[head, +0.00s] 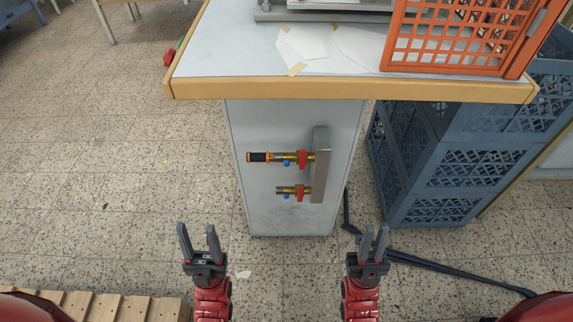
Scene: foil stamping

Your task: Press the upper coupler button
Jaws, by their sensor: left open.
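Two brass couplers stick out to the left from a grey metal block (321,165) on the side panel of the workbench. The upper coupler (290,158) has a red ring, a small blue button (286,163) below it, and a black and orange plug (258,157) in its left end. The lower coupler (292,190) has a red ring and a blue button (286,197), with no plug at its end. My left gripper (198,238) is open and empty, below and left of the couplers. My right gripper (374,238) is below and right of them, its fingers slightly apart, empty.
The bench top (240,60) overhangs the panel and carries an orange crate (450,68) and taped paper sheets (305,42). Blue crates (425,208) stand to the right. A dark bar (450,268) lies on the floor at right.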

